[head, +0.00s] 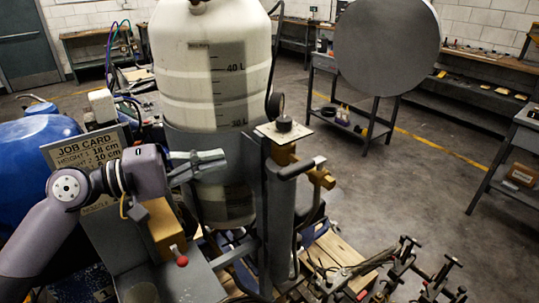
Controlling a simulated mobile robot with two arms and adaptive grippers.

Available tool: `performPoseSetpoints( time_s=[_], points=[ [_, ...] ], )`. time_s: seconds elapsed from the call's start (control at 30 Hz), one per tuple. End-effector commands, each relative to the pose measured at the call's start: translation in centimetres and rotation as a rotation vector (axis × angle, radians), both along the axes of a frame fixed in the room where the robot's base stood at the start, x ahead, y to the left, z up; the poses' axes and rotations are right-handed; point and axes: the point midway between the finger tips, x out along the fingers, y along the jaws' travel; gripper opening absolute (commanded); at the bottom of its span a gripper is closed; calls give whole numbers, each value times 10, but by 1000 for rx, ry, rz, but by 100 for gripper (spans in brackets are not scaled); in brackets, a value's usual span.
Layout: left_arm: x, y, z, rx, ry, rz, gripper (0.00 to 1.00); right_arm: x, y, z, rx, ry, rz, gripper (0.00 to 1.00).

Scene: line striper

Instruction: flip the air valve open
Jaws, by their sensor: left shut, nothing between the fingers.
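My left gripper (222,159) reaches in from the left and points right, in front of the white tank. Its fingers are together with nothing between them. A short lever with a red ball tip (182,261) stands below it, in front of a tan block (165,228). A brass-coloured fitting (320,178) is to the right of the gripper, by a grey upright cylinder (280,218). I cannot tell for certain which of these is the air valve. The gripper appears apart from both. My right gripper is not in view.
The white graduated tank (212,95) rises behind the gripper. A job card (85,150) stands at left beside a blue tank (35,138). A round grey disc (386,45) is at upper right. Metal linkages (425,268) fill the lower right. Open floor (430,190) lies further right.

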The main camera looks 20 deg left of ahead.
Motion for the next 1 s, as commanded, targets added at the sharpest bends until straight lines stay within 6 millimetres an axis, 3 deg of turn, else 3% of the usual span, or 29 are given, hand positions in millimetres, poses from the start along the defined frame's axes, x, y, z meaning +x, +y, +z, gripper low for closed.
performPoseSetpoints(
  time_s=[0.23, 0.6, 0.73, 1.0],
  points=[
    [20, -26, 6, -1, -2, 0, 0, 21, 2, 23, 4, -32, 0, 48],
    [55, -74, 7, -1, -2, -3, 0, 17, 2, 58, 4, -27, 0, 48],
    [39, -89, 5, 0, 1, -2, 0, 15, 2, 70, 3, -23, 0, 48],
    [29, -101, 1, 1, -1, -1, 0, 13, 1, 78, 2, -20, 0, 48]
  ],
)
